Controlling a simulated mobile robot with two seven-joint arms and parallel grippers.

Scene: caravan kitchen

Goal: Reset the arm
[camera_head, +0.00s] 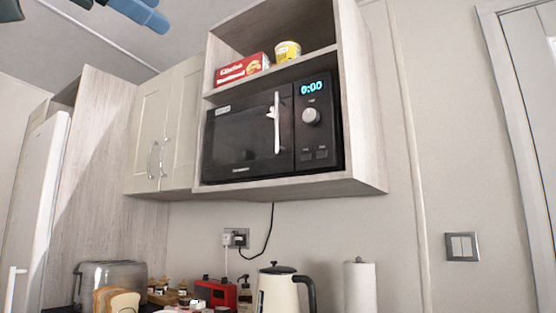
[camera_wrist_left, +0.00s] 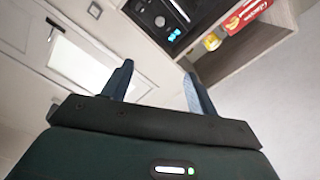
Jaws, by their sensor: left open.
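The rest of the left arm is mostly out of frame. The right gripper is in neither view.
A black microwave (camera_head: 250,135) sits in a wall cabinet, its door shut. A red box (camera_head: 243,69) and yellow tub (camera_head: 287,51) stand on the shelf above. Below are a toaster (camera_head: 108,277), red radio (camera_head: 216,292), kettle (camera_head: 279,290) and paper roll (camera_head: 360,287).

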